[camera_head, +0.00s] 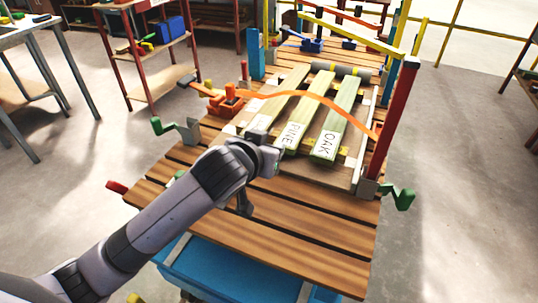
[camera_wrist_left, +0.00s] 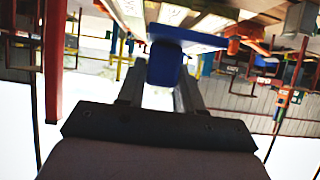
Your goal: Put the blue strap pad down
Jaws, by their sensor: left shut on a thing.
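My left gripper (camera_head: 272,158) reaches in from the left over the wooden slatted cart top, at the near end of the labelled planks. In the left wrist view its two fingers are shut on the blue strap pad (camera_wrist_left: 165,64), which has a wide flat plate and a narrower block between the fingers. The pad cannot be made out in the head view. An orange strap (camera_head: 318,97) crosses over the planks from an orange ratchet (camera_head: 228,104) to the red post (camera_head: 393,120). My right gripper is not in view.
The planks, including the oak plank (camera_head: 338,120), lie on a board with a dark roller (camera_head: 341,71) at the far end. Green cranks (camera_head: 400,198) stick out at the cart's sides. The near slats (camera_head: 270,235) are bare. A red-framed shelf (camera_head: 165,72) stands at left.

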